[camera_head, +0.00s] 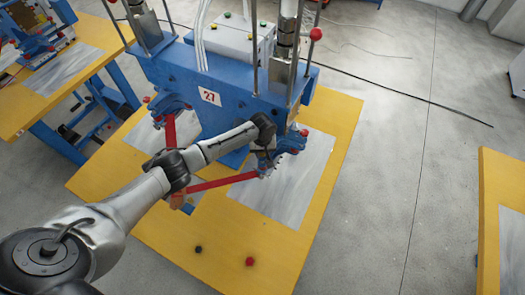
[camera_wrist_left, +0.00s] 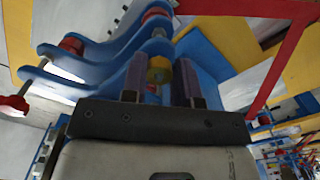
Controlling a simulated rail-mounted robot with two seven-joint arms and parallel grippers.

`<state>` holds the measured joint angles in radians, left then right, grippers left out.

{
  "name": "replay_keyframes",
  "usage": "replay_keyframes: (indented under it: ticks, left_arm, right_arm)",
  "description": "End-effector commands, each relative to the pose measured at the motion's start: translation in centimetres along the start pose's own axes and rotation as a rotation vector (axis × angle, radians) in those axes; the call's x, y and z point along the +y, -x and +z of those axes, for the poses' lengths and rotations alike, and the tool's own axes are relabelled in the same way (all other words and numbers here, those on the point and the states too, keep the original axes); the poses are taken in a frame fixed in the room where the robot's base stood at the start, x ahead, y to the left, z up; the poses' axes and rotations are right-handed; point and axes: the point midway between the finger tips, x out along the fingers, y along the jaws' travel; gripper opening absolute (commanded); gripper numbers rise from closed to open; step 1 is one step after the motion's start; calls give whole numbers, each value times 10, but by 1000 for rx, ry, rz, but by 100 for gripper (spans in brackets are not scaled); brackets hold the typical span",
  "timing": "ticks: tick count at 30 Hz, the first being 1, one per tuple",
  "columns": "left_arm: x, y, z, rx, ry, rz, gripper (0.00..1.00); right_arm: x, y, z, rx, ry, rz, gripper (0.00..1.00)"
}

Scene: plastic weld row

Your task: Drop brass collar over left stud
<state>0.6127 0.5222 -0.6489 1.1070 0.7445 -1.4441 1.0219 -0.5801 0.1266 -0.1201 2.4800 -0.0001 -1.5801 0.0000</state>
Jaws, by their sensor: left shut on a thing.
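My left arm reaches in from the left in the camera_head view, and its gripper (camera_head: 264,158) is at the blue clamp (camera_head: 290,145) on the right side of the machine. In the left wrist view the two dark fingers of the gripper (camera_wrist_left: 163,82) are shut on a small brass-yellow collar (camera_wrist_left: 159,68). The collar is just in front of a curved blue bracket (camera_wrist_left: 100,50). I cannot make out the left stud, nor tell whether the collar touches it. My right gripper is not in view.
The blue machine (camera_head: 190,75) marked 27 stands on a yellow table (camera_head: 190,245) with grey sheets. Red bars (camera_head: 222,183) lie close to my arm. Another yellow table (camera_head: 500,175) is at right.

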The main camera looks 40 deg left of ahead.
Motion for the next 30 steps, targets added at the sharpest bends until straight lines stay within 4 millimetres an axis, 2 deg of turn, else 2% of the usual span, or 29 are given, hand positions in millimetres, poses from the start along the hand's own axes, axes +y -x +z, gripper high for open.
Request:
replay_keyframes:
  ticks: [30]
  left_arm:
    - [0,0,-1,1,0,0,5]
  right_arm:
    - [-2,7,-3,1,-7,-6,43]
